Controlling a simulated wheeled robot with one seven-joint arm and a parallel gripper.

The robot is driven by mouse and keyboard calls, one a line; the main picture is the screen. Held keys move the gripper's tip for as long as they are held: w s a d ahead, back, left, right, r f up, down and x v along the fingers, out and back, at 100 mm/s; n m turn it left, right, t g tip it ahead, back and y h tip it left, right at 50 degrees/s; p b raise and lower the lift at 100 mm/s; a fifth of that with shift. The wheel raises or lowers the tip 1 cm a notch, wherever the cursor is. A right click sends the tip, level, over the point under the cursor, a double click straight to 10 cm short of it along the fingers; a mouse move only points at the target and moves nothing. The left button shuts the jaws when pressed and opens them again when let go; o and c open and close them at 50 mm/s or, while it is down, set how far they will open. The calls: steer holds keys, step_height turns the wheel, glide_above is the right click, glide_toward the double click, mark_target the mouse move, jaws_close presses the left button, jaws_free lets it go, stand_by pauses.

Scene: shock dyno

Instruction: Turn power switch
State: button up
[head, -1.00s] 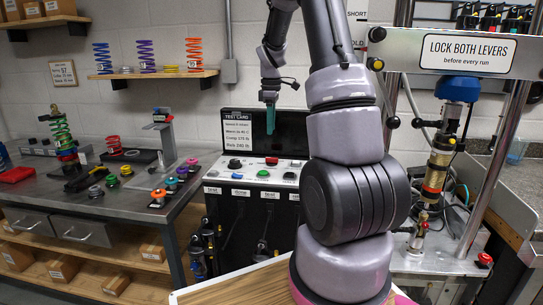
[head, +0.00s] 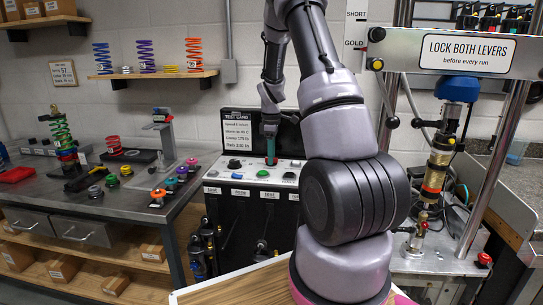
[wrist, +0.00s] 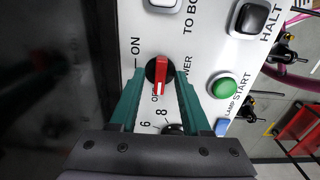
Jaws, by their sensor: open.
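The power switch is a round black knob with a red handle (wrist: 160,76) on the white panel, in the middle of the wrist view. Its handle lies nearly up and down in that picture, its lower end by a partly hidden label starting "O"; "ON" is printed to the upper left. My gripper (wrist: 160,84) is open, with one teal finger on each side of the switch. I cannot tell whether the fingers touch it. In the head view my gripper (head: 271,151) points down at the panel and covers the switch.
The control panel (head: 250,181) also carries a green START button (wrist: 224,86), a black HALT rocker (wrist: 250,17) and a numbered dial (wrist: 173,129) close to the fingers. A dark test-card board (head: 238,127) stands right behind the panel. The dyno (head: 436,165) stands to the right.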

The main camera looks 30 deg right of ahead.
jaws_close()
